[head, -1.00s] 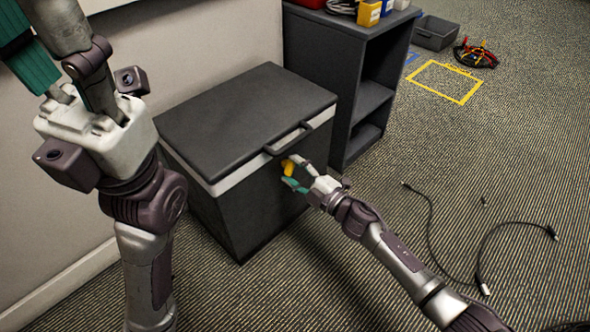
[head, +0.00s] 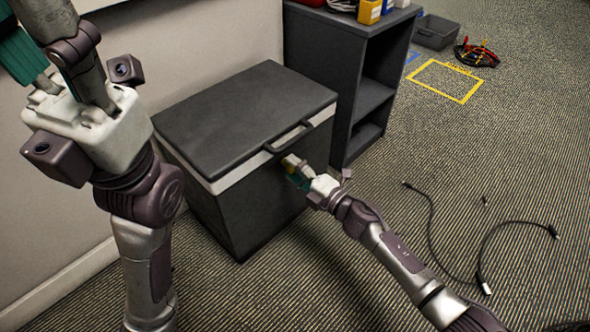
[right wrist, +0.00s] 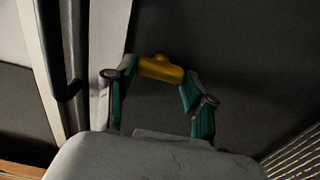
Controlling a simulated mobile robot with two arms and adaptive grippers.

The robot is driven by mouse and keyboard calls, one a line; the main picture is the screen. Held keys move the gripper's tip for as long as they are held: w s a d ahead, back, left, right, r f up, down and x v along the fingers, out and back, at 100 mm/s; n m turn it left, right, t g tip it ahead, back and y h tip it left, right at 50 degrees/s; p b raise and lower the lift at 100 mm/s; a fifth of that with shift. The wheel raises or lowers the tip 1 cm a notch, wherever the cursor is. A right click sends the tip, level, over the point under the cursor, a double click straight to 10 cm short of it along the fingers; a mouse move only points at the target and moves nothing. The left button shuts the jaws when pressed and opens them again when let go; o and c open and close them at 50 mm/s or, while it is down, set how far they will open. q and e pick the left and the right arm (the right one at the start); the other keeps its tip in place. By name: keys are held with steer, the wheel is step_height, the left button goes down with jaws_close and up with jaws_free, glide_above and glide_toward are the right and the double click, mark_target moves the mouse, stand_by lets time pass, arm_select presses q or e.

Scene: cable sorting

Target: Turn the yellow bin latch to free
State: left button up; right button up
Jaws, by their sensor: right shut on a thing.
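The dark grey bin (head: 240,205) stands against the wall with its lid (head: 235,115) down. The yellow latch (head: 287,161) is on its front, just below the lid handle (head: 290,137); it also shows in the right wrist view (right wrist: 160,69). My right gripper (head: 293,167) is shut on the latch, with a teal-padded finger at each end of it in the wrist view. The fingers partly hide the latch in the head view. My left gripper (head: 50,70) is raised at the upper left, away from the bin; its fingertips are cut off by the frame edge.
A dark shelf unit (head: 345,60) stands right behind the bin, with small coloured bins (head: 369,11) on top. Loose cables (head: 480,255) lie on the floor at right. A yellow floor outline (head: 447,82), a cable coil (head: 477,55) and a grey tray (head: 436,33) are farther back.

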steer(key=shift+f, duration=0.1)
steer(key=o, duration=1.1)
steer(key=shift+o, duration=0.3)
steer(key=v, duration=1.2)
